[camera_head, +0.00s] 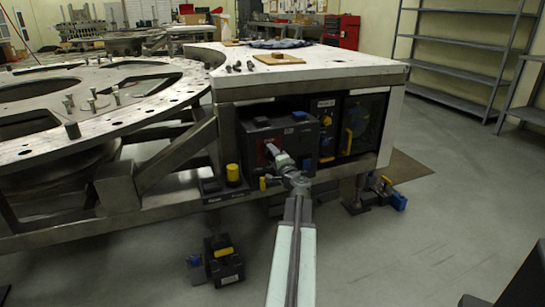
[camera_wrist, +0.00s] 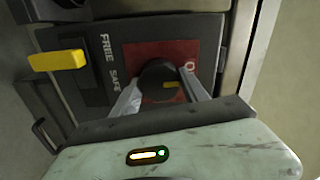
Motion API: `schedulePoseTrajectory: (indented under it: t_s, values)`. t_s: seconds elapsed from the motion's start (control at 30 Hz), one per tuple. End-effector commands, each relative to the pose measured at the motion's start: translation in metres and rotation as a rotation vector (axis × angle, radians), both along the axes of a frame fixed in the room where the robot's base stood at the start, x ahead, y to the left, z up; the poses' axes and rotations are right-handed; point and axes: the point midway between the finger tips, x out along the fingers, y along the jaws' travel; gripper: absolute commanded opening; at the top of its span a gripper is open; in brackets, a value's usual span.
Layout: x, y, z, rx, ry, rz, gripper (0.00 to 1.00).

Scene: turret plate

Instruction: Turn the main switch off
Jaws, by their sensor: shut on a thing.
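The main switch is a round black knob (camera_wrist: 160,80) with a yellow mark, on a red plate (camera_wrist: 140,52). A white O is printed on the plate to the right of the knob, and the yellow mark points toward the right side of the wrist view. My gripper (camera_wrist: 162,88) has one finger on each side of the knob and is shut on it. In the head view my gripper (camera_head: 273,150) reaches the red plate (camera_head: 263,155) on the front of a dark box (camera_head: 255,133). There the gripper covers the knob.
A yellow handle (camera_wrist: 58,60) sticks out beside the panel with the words FREE and SAFE (camera_wrist: 110,65). A metal frame edge (camera_wrist: 265,45) runs close on the right. A yellow knob (camera_head: 233,173) stands at the lower left. Dark blocks (camera_head: 223,262) lie on the floor.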

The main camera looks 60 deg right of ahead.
Motion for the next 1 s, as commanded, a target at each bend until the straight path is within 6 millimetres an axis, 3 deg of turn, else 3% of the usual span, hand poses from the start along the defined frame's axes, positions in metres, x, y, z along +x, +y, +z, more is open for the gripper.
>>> schedulePoseTrajectory:
  t_s: [0.13, 0.17, 0.23, 0.67, 1.0]
  values:
    - [0.003, 0.001, 0.000, -0.001, -0.001, 0.006, 0.12]
    - [0.003, 0.001, 0.000, -0.001, -0.001, 0.006, 0.55]
    - [0.002, 0.001, 0.000, 0.000, 0.000, 0.005, 0.74]
    - [-0.006, 0.005, 0.000, 0.001, 0.000, 0.001, 0.74]
    - [-0.055, 0.043, -0.001, 0.001, 0.000, 0.001, 0.74]
